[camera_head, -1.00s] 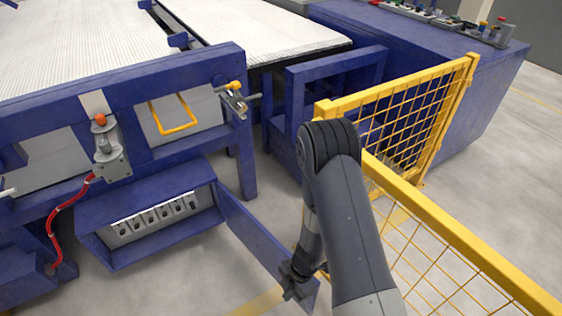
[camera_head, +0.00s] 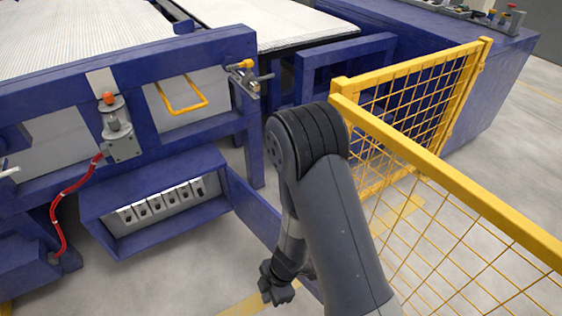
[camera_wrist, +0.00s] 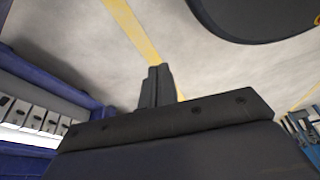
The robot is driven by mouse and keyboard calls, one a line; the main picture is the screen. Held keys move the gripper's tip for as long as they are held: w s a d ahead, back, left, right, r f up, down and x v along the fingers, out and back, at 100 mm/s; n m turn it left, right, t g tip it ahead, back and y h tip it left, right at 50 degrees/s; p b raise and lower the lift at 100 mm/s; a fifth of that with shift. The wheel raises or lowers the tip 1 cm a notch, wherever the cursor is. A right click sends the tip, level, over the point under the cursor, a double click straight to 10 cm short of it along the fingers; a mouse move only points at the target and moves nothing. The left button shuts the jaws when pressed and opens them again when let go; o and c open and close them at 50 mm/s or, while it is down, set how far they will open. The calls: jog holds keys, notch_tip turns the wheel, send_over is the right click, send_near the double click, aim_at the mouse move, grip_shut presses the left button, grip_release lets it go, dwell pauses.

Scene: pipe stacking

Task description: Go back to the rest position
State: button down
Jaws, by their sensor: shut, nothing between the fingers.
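My gripper (camera_head: 277,291) shows low in the head view, at the end of my grey arm, beside the open blue cabinet door (camera_head: 252,211). It also shows in the wrist view (camera_wrist: 155,72), where its dark fingers are together with nothing between them. Behind it in that view are grey floor and a yellow floor line. The arm is bent, with its dark elbow near the middle of the head view. Part of the door is hidden behind my arm.
A blue cabinet (camera_head: 115,239) with a row of switches stands open at left, under the blue machine frame (camera_head: 180,52). A red hose (camera_head: 65,205) hangs beside it. A yellow mesh fence (camera_head: 430,158) stands close to my arm's right. Bare floor shows at front.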

notch_tip(320, 180, up, 7)
jog(key=p, duration=0.5)
jog(key=shift+w+d+p, duration=0.15)
jog(key=shift+d+p, duration=0.25)
jog(key=shift+w, duration=0.1)
